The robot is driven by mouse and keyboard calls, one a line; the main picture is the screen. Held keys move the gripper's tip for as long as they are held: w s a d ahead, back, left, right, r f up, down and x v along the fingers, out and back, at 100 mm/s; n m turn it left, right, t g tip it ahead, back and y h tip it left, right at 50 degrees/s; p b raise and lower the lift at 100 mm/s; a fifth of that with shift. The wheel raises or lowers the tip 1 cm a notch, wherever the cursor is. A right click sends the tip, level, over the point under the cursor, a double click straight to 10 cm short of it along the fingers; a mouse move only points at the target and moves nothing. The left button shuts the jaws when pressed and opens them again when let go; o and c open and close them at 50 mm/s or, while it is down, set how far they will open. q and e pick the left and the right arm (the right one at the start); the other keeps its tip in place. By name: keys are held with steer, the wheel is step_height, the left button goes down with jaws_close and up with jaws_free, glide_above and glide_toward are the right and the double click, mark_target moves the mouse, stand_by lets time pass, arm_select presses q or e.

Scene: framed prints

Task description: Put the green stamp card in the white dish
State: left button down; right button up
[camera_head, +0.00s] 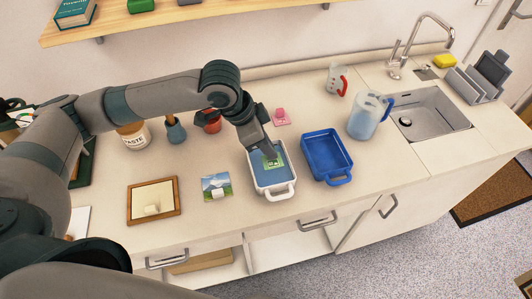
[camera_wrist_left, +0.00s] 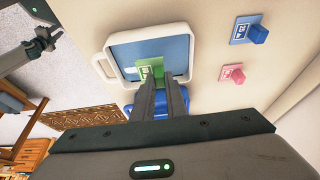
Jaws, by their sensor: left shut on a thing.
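The white dish (camera_head: 256,184) stands near the front edge of the counter, with a white rim, a handle and a blue inside. It also shows in the left wrist view (camera_wrist_left: 103,70). My left gripper (camera_head: 271,153) points down over the dish and is shut on the green stamp card (camera_head: 280,157). The green card also shows at the fingertips in the left wrist view (camera_wrist_left: 150,70), against the blue inside. I cannot tell whether it touches the dish's bottom. A dark gripper, seemingly my right one (camera_wrist_left: 44,40), shows small in the left wrist view.
A blue tray (camera_head: 327,171) stands just right of the dish. A pink stamp (camera_head: 281,116) lies behind, and a blue stamp card (camera_wrist_left: 240,32) shows in the wrist view. A picture card (camera_head: 217,187) and a wooden frame (camera_head: 136,219) lie left. A jug (camera_head: 364,118) stands right.

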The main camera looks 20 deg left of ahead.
mark_target(266, 157)
arm_select(q)
steer(key=shift+a+f, duration=0.2)
steer(key=shift+a, duration=0.05)
steer(key=shift+f+p, duration=0.5)
steer(key=shift+f, duration=1.5)
steer(key=shift+f, duration=0.1)
steer(key=c, duration=1.8)
jaws_free()
steer(key=shift+o, duration=0.2)
steer(key=b+v, duration=0.1)
steer(key=v, duration=1.1)
